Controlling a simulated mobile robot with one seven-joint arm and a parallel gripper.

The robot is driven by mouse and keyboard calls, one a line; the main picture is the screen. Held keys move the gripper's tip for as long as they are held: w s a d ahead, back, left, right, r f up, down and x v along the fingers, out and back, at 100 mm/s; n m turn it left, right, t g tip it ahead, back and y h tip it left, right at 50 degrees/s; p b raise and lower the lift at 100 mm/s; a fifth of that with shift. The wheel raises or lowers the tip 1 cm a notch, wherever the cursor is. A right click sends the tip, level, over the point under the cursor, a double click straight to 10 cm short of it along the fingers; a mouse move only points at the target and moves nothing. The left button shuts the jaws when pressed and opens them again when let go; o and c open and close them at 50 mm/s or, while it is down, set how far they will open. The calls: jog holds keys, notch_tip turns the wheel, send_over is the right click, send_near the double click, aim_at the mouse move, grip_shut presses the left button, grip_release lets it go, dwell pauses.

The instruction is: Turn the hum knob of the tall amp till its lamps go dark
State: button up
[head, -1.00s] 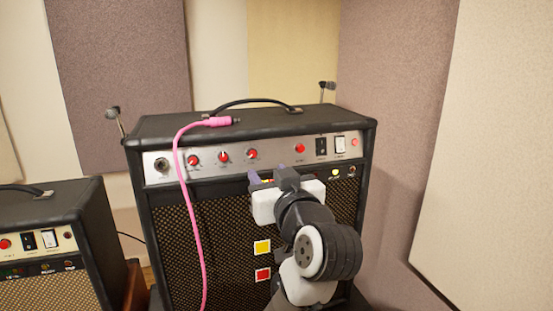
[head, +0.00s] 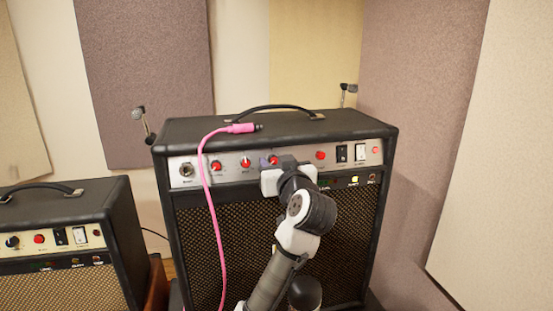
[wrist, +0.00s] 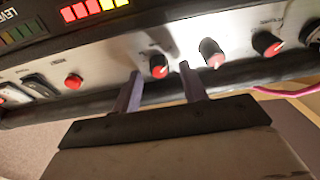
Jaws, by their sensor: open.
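The tall amp (head: 285,128) stands in the middle of the head view, its silver control panel facing me. Three red-capped knobs sit left of a red button (head: 320,155); their labels are too small to tell which is hum. My gripper (head: 269,162) is open at the third knob from the left (head: 273,159). In the wrist view, this knob (wrist: 158,66) lies between the two fingertips, with no clear contact. A second knob (wrist: 211,53) is just right of the fingers. Red and yellow lamps (wrist: 88,8) are lit; green ones beside them look dark.
A pink cable (head: 208,200) lies over the tall amp's top and hangs down its front, left of my arm. Switches (head: 341,156) sit right of the red button. A smaller amp (head: 70,215) stands at left. Wall panels are behind.

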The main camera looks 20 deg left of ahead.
jog(key=shift+w+a, duration=0.15)
jog(key=shift+w, duration=0.05)
grip_shut()
jog(key=shift+m+t+h+b, duration=0.3)
jog(key=shift+m+h, duration=0.2)
jog(key=shift+m, duration=2.1)
grip_release()
jog(key=shift+s, duration=0.1)
